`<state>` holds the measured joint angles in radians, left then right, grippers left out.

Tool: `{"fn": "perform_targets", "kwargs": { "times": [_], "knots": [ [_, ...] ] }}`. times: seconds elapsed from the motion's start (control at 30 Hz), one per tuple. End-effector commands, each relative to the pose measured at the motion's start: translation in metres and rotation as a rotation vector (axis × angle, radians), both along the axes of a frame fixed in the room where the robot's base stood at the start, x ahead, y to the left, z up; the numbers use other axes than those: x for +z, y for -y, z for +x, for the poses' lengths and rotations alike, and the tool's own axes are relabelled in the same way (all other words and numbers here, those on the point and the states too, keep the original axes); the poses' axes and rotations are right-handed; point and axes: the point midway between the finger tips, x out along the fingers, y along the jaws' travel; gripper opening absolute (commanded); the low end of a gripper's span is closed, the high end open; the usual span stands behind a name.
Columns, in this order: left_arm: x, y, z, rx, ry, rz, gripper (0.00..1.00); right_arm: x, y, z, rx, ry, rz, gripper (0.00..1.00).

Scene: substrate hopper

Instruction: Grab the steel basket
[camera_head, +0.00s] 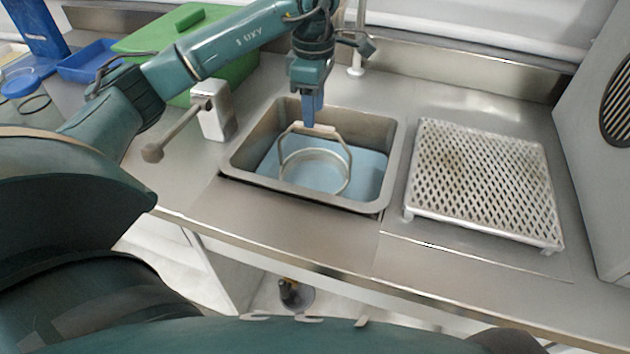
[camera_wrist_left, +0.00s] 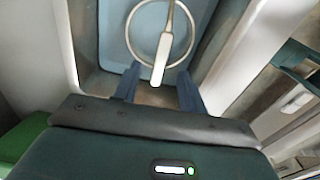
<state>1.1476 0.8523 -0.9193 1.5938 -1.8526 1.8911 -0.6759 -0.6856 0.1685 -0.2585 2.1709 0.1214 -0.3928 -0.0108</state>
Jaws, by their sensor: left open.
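The steel basket (camera_head: 316,171) stands in the sink (camera_head: 232,166), in blue water or on a blue sink floor; I cannot tell which. Its arched handle (camera_head: 316,130) stands up over it with a pale grip at the top. My left gripper (camera_head: 313,122) points down from above, with its fingertips close to the handle's top. In the left wrist view the basket's ring (camera_wrist_left: 190,38) lies ahead, and the handle grip (camera_wrist_left: 161,58) reaches between the two open blue fingers (camera_wrist_left: 158,88). I cannot tell whether they touch it. My right gripper is in neither view.
A perforated metal rack (camera_head: 483,180) stands on the steel counter right of the sink. A tap-like fitting with a lever (camera_head: 212,110) stands left of the sink. A green container (camera_head: 240,66) and a blue tray (camera_head: 92,62) are at the back left. A grey cabinet (camera_head: 598,150) bounds the right.

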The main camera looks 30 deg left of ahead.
Motion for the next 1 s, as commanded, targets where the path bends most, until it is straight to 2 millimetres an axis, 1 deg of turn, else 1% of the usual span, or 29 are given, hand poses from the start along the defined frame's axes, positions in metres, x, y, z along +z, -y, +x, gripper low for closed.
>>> {"fn": "perform_targets", "kwargs": {
  "times": [0.23, 0.4, 0.5, 0.6, 0.8, 1.0],
  "knots": [
    [-0.020, 0.000, -0.001, -0.001, -0.002, -0.001, 0.42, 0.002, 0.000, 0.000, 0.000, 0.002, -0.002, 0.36],
    [-0.046, 0.000, -0.002, -0.001, -0.003, -0.001, 0.42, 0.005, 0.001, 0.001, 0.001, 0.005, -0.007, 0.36],
    [-0.057, 0.000, -0.002, -0.001, -0.002, -0.002, 0.42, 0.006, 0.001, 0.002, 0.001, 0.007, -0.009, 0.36],
    [-0.061, 0.000, -0.001, -0.001, 0.001, -0.002, 0.42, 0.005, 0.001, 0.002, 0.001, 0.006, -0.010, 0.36],
    [-0.061, 0.001, -0.001, -0.001, 0.002, -0.002, 0.41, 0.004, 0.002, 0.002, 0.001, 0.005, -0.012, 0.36],
    [-0.061, 0.001, -0.001, -0.001, 0.002, -0.002, 0.25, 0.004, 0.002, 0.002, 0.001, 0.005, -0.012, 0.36]
  ]
}}
